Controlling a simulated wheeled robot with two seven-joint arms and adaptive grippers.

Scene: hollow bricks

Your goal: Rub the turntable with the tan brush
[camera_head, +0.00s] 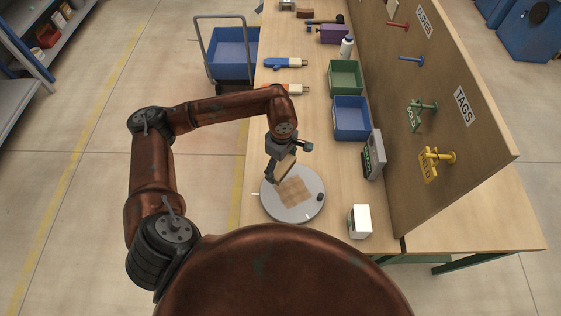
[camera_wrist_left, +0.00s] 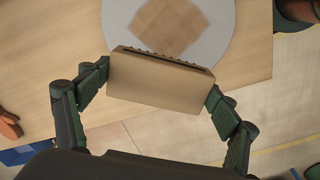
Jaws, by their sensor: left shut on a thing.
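The turntable (camera_head: 312,208) is a round light-grey disc on the wooden bench, with a brown checkered patch (camera_head: 294,192) on its top. My left gripper (camera_head: 281,170) is above the turntable's upper left part. It is shut on the tan brush (camera_head: 285,169), a block with a dark strip along one edge. In the left wrist view the brush (camera_wrist_left: 160,85) sits between both fingers, its dark-strip edge toward the turntable (camera_wrist_left: 121,22) and the patch (camera_wrist_left: 170,22). I cannot tell whether the brush touches the disc. My right gripper is not in view.
A white box (camera_head: 360,221) and a grey device (camera_head: 374,155) stand right of the turntable. Blue (camera_head: 352,118) and green (camera_head: 345,77) bins stand farther back. A pegboard (camera_head: 440,110) with colored hooks borders the bench's right side. A blue cart (camera_head: 233,52) stands left of the bench.

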